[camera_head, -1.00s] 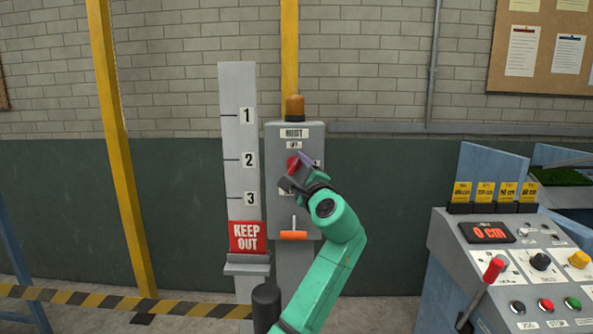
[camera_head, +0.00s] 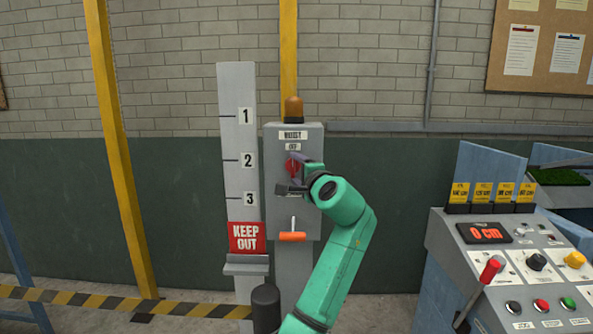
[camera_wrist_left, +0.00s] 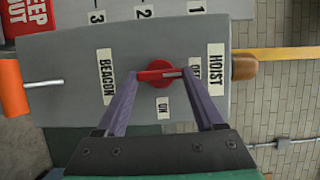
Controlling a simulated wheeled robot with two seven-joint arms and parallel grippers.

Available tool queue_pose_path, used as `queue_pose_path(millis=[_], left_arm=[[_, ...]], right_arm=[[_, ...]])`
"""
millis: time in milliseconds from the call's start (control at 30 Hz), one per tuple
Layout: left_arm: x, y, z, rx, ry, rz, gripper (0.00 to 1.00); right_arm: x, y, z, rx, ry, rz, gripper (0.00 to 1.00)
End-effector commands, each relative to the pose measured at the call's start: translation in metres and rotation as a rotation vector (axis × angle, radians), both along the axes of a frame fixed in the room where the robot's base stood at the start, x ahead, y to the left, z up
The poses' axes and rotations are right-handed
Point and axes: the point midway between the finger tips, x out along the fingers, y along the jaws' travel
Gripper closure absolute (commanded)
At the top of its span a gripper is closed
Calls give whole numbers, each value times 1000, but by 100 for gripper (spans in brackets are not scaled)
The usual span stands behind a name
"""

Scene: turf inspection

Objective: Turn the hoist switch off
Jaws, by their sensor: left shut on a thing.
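The hoist switch is a red rotary knob (camera_head: 292,167) on a grey box (camera_head: 311,220) in the head view. It also shows in the left wrist view (camera_wrist_left: 156,77). The OFF label (camera_wrist_left: 195,72) is on the HOIST label's side; the ON label (camera_wrist_left: 163,107) is to one side of the knob. The white mark on the knob's handle points toward OFF. My left gripper (camera_wrist_left: 160,74) is shut on the handle, one finger at each end. In the head view the fingers are above and below the knob. My right gripper is not in view.
An orange T-handle (camera_head: 293,236) sits below on the box, and an amber beacon (camera_head: 293,109) on top. A scale post with a KEEP OUT sign (camera_head: 248,237) stands close at the left. A control console (camera_head: 495,265) stands at the right.

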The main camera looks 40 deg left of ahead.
Motion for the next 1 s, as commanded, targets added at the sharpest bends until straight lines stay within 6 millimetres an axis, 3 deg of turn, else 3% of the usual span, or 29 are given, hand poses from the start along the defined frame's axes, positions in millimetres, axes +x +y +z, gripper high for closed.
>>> queue_pose_path(millis=[200,233,300,533,667,1000], left_arm=[[0,0,-3,-7,2,1,86],[0,0,-3,-7,2,1,26],[0,0,-3,-7,3,1,0],[0,0,-2,-3,1,1,0],[-5,-11,-3,-1,0,-2,0],[-53,-92,-5,-5,-2,-4,0]], right_arm=[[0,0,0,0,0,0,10],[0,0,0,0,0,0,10],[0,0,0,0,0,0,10],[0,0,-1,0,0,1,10],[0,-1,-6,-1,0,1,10],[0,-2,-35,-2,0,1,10]])
